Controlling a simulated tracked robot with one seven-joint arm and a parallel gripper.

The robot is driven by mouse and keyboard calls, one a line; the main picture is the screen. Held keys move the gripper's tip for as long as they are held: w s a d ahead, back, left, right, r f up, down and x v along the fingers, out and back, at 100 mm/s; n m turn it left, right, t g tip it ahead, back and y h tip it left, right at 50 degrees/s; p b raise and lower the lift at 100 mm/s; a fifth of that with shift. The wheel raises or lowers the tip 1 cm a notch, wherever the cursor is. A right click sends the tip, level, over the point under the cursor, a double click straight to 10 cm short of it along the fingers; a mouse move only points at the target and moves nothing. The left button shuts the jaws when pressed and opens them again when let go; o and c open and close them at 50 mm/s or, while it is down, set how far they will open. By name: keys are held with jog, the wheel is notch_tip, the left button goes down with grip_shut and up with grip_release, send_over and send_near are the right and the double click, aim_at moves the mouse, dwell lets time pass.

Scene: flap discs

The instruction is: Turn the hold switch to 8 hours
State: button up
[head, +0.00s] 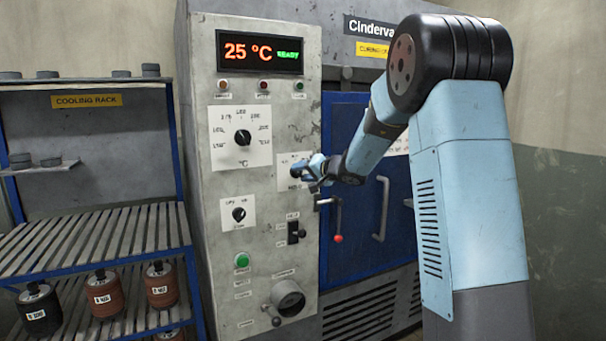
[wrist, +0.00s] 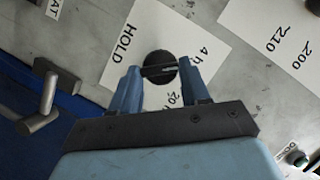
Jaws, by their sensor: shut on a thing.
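The hold switch (wrist: 158,58) is a round black knob on a white plate (wrist: 122,70) marked HOLD in the wrist view. A "4 h" mark and a partly covered mark, perhaps "20 h", are printed beside it; no 8-hour mark is readable. My gripper (wrist: 160,73) has one blue finger on either side of the knob and is shut on it. A light line shows on the knob, but I cannot tell which mark it points to. In the head view my gripper (head: 305,172) is at the hold plate (head: 284,163) and hides the knob.
Above the plate is the temperature dial (head: 243,137); left and below is another small dial (head: 239,214). A red-tipped door lever (head: 337,238) hangs just below my gripper. The display (head: 260,52) reads 25 °C READY. A cooling rack (head: 90,235) stands left.

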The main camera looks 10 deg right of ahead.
jog(key=shift+d+f+m+t+y, duration=0.1)
jog(key=shift+f+m+t+y, duration=0.25)
jog(key=shift+m, duration=0.7)
jog(key=shift+d+f+m+t+y, duration=0.1)
jog(key=shift+m+y, duration=0.4)
jog(key=shift+m, duration=0.5)
jog(key=shift+d+f+m+t+y, duration=0.2)
jog(key=shift+m+y, duration=0.25)
jog(key=shift+m, duration=0.6)
jog(key=shift+a, duration=0.1)
jog(key=o, duration=0.8)
jog(key=shift+o, duration=1.3)
jog(key=shift+a+r, duration=0.1)
jog(key=shift+r, duration=0.05)
jog(key=v, duration=1.3)
jog(key=shift+s+d+f, duration=0.25)
jog(key=shift+d, duration=0.05)
